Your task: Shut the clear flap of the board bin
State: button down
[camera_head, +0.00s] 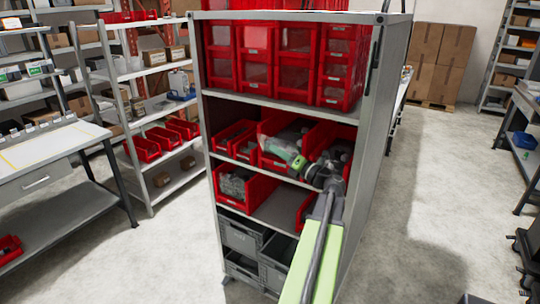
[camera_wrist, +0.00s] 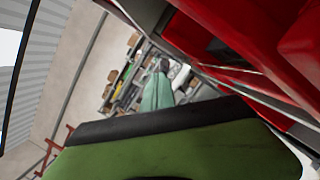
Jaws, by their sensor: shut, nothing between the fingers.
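My gripper (camera_head: 268,141) is shut and empty. In the head view it reaches left in front of the middle shelf, its green fingers in front of a red open bin (camera_head: 310,132). A pale, see-through patch shows at its tip; I cannot tell whether this is a clear flap or whether the fingers touch it. Red bins with clear fronts (camera_head: 295,41) fill the top shelf. I cannot tell which bin is the board bin. In the wrist view a green finger with a black edge (camera_wrist: 165,140) fills the bottom, with red bin plastic (camera_wrist: 235,45) close at upper right.
The grey shelf unit (camera_head: 384,70) has a solid right side panel. Red bins (camera_head: 245,184) stand below my gripper and grey crates (camera_head: 240,235) on the lowest level. A workbench (camera_head: 50,150) is at left.

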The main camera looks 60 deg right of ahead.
jog(key=shift+d+r+p, duration=0.55)
jog(key=shift+d+r, duration=0.15)
jog(key=shift+d, duration=0.2)
jog(key=a+f+b, duration=0.1)
jog(key=a, duration=0.4)
jog(key=r+v, duration=0.1)
jog(key=v, duration=0.8)
jog(key=shift+s+d+b, duration=0.15)
jog(key=shift+s+b, duration=0.15)
jog(key=shift+s, duration=0.3)
